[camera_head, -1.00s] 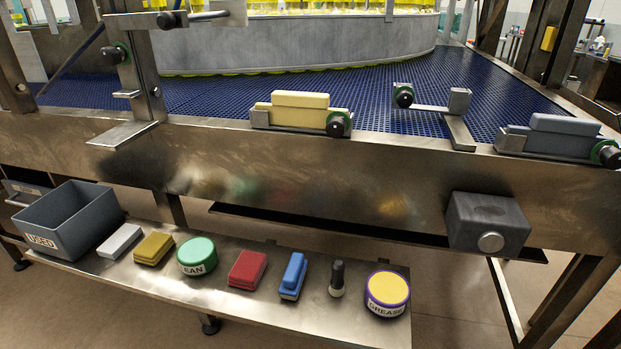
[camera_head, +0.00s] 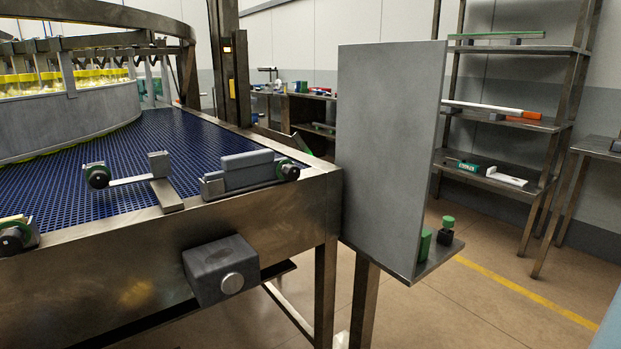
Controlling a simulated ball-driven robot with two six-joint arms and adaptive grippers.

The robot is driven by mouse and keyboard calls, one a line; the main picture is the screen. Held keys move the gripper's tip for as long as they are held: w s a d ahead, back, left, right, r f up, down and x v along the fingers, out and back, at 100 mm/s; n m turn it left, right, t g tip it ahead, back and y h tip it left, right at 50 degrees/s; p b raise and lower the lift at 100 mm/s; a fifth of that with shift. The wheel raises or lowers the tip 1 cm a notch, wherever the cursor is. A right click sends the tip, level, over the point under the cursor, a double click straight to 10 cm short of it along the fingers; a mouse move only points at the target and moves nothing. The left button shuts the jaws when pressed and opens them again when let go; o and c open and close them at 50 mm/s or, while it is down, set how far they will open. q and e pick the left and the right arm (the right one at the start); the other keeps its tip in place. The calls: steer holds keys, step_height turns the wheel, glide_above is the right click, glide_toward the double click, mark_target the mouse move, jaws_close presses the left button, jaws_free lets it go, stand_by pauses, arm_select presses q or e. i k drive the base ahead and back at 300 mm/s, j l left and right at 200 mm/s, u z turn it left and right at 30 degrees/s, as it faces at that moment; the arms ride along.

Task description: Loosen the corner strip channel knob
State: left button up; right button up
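A channel near the table's corner holds a blue-grey strip block (camera_head: 247,173). A black knob with a green ring (camera_head: 288,171) sits at the channel's right end, close to the corner; I take it as the corner strip channel knob. I cannot tell whether it is tight or loose. A third knob (camera_head: 14,236) shows at the left edge, partly cut off. Neither of my grippers is in view.
A grey box with a round button (camera_head: 232,283) juts from the table's front. A tall grey panel (camera_head: 388,160) stands right of the corner, with green items on a ledge behind it. Shelves (camera_head: 510,122) stand farther back. Floor shows at the right.

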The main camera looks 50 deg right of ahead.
mark_target(291, 173)
steer(key=z, duration=1.3)
